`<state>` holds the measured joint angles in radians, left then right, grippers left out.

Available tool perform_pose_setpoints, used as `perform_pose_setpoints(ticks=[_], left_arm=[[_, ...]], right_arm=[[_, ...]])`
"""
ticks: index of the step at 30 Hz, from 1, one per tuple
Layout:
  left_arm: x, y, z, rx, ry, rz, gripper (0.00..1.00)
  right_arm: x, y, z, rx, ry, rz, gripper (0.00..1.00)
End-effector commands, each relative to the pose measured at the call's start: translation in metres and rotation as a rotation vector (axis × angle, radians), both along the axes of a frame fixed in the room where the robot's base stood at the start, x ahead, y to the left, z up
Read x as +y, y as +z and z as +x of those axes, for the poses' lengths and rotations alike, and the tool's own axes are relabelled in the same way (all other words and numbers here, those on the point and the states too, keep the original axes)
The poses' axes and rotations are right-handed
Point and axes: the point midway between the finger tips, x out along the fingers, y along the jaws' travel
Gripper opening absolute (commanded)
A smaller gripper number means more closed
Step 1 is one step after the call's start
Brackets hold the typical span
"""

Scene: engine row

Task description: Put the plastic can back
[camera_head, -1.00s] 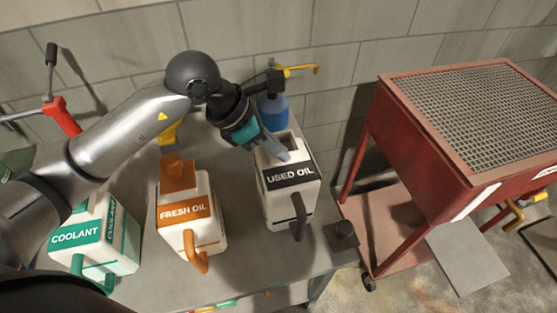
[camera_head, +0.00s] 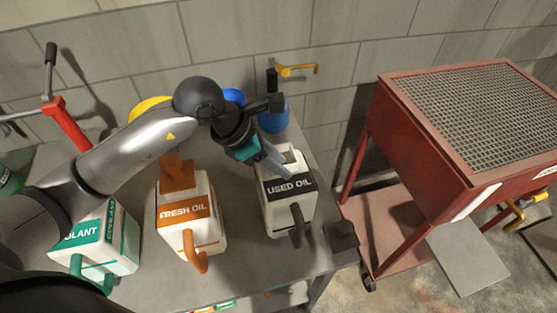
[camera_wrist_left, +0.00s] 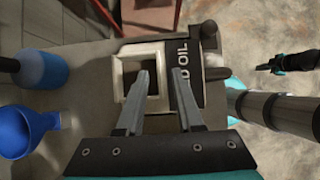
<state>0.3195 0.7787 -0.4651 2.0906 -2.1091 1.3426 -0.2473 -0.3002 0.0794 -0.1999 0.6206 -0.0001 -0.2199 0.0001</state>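The white plastic can labelled USED OIL (camera_head: 288,208) stands upright near the right end of the grey bench, its square mouth open and its dark handle facing the front. In the left wrist view, its open rim (camera_wrist_left: 120,75) lies just beyond my fingers. My left gripper (camera_head: 275,165) is at the can's top. Its two fingers (camera_wrist_left: 165,95) are spread apart with a gap between them, one over the mouth and one towards the label side. Finger contact with the rim is unclear. My right gripper (camera_wrist_left: 285,62) appears only as a dark shape at the right of the left wrist view.
The FRESH OIL can (camera_head: 183,215) and green-handled COOLANT can (camera_head: 112,240) stand left on the bench (camera_head: 235,265). A blue bottle (camera_head: 274,115) is behind the can; a blue funnel (camera_wrist_left: 15,130) is nearby. A red grate-topped basin (camera_head: 460,110) stands right.

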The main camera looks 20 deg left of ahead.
Motion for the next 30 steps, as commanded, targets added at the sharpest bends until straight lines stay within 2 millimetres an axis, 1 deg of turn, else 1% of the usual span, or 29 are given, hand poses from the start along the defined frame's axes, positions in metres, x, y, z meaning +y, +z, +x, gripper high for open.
perform_pose_setpoints(ticks=[7,10,14,21,27,30], left_arm=[[0.000,0.002,0.000,0.000,0.000,0.000,0.36],[0.005,0.010,-0.002,-0.003,0.001,0.002,0.36],[0.016,0.030,-0.009,-0.005,0.000,0.006,0.36],[0.039,0.072,-0.024,-0.004,0.002,0.005,0.36],[0.050,0.095,-0.033,-0.001,0.001,0.002,0.36],[0.053,0.101,-0.035,0.000,0.001,0.001,0.36]], right_arm=[[0.000,0.002,0.000,0.000,0.000,0.000,0.00],[0.000,0.002,0.000,0.000,0.000,0.000,0.00],[0.000,0.002,0.000,0.000,0.000,0.000,0.00],[0.000,0.000,0.000,0.001,0.000,0.000,0.00],[0.000,-0.001,0.000,0.001,0.000,0.000,0.00],[0.000,-0.002,0.000,0.001,0.000,0.000,0.00]])
